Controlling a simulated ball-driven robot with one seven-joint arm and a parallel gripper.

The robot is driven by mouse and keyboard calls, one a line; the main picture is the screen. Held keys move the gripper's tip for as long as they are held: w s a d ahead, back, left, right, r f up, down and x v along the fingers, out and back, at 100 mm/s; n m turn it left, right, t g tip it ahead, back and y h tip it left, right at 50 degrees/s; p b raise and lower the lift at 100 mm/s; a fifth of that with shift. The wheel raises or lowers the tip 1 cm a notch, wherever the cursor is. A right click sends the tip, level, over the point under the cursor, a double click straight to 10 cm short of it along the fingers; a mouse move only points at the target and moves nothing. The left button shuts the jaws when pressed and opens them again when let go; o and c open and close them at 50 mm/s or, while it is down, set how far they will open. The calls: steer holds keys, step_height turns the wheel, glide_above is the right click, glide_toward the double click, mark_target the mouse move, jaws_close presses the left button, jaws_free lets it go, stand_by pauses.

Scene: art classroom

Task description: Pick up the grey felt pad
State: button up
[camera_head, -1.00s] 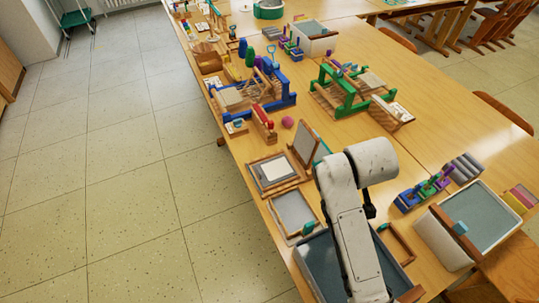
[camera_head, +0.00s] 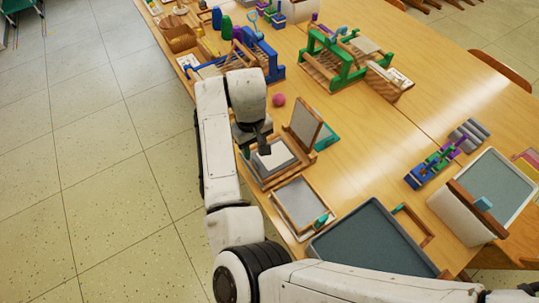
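A grey pad (camera_head: 287,161) with a pale sheet (camera_head: 272,156) on it lies in a shallow wooden frame (camera_head: 287,177) near the table's left edge. It looks like the grey felt pad, though I cannot be sure of its material. My gripper (camera_head: 264,147) points down over the far part of this pad and hides some of it. I cannot tell whether it touches the pad, or whether its dark fingers are open or shut.
A tilted framed panel (camera_head: 304,125) stands just right of the pad. A framed grey screen (camera_head: 298,202) and a large grey-blue tub (camera_head: 372,240) are nearer. A pink ball (camera_head: 279,100) and a green loom (camera_head: 334,58) lie beyond. Bare tabletop (camera_head: 375,145) is clear to the right.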

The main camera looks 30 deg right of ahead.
mark_target(254, 159)
steer(key=f, duration=0.7)
steer(key=shift+w+d+f, duration=0.1)
steer(key=shift+w, duration=0.25)
jaws_close()
